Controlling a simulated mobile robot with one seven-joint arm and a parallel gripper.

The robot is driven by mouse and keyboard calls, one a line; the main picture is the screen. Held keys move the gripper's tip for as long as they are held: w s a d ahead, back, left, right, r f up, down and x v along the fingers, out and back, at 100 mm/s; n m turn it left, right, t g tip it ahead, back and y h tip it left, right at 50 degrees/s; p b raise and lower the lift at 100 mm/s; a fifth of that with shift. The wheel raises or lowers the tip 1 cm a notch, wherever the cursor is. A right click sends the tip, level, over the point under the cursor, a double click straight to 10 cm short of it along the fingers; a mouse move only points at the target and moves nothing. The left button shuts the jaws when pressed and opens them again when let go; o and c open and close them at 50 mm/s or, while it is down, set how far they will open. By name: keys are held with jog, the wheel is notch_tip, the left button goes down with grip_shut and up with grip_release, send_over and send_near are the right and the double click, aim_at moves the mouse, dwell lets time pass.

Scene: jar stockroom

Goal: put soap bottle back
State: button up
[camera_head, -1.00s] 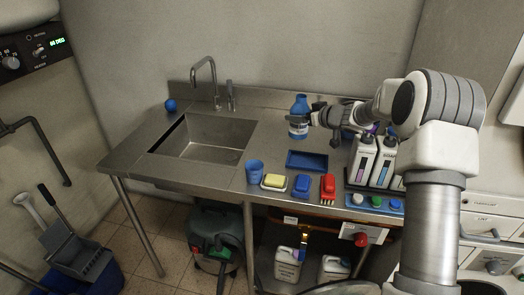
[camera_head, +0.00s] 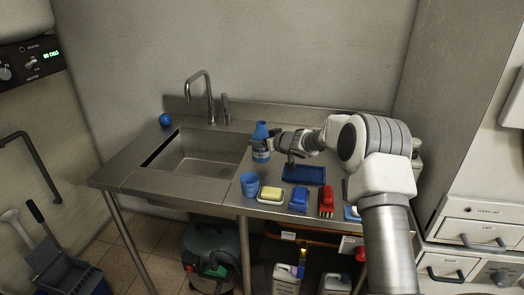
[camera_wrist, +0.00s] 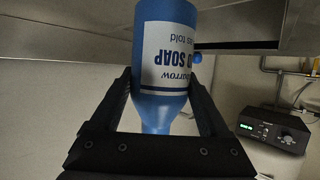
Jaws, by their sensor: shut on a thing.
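The soap bottle (camera_head: 261,130) is blue with a white label reading "SOAP". In the head view it is upright at the right edge of the sink. My gripper (camera_head: 262,142) is shut on it from the right side. In the wrist view the bottle (camera_wrist: 166,50) hangs upside down in the picture, with its narrowing shoulder between the two dark fingers of my gripper (camera_wrist: 164,90). I cannot tell whether its base touches the counter. A blue tray (camera_head: 316,180) lies on the counter, right of the bottle and partly under my arm; it looks empty.
A blue cup (camera_head: 249,185), yellow sponge (camera_head: 271,193), blue block (camera_head: 299,199) and red brush (camera_head: 326,200) line the front edge. The sink (camera_head: 205,160) is left of the bottle. A blue ball (camera_head: 165,120) sits far left. My arm hides the counter's right part.

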jog(key=shift+f+b, duration=0.45)
jog(key=shift+f, duration=1.1)
jog(key=shift+f, duration=0.1)
